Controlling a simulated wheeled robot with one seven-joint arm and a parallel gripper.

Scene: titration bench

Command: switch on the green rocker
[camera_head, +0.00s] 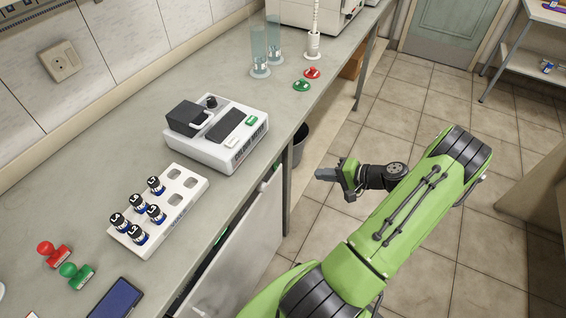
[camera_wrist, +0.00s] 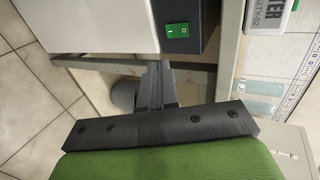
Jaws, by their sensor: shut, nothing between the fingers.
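The green rocker (camera_wrist: 177,30) sits on a dark strip along the edge of a white under-bench unit, near the top of the wrist view. It carries pale marks; which side is pressed in cannot be told. In the head view it appears as a small green spot (camera_head: 262,187) on the unit's upper front, below the bench edge. My gripper (camera_head: 318,174) is shut and empty, in the air over the aisle to the right of the unit. In the wrist view its closed fingers (camera_wrist: 155,68) point up the picture, below and slightly left of the rocker, apart from it.
The bench top (camera_head: 95,165) overhangs the unit (camera_head: 245,235). A meter (camera_head: 226,145) with a green button stands near the bench edge. A vial rack (camera_head: 130,238), stamps and glass cylinders (camera_head: 259,55) are also on the bench. A dark bin (camera_head: 299,137) stands beneath. The aisle floor is clear.

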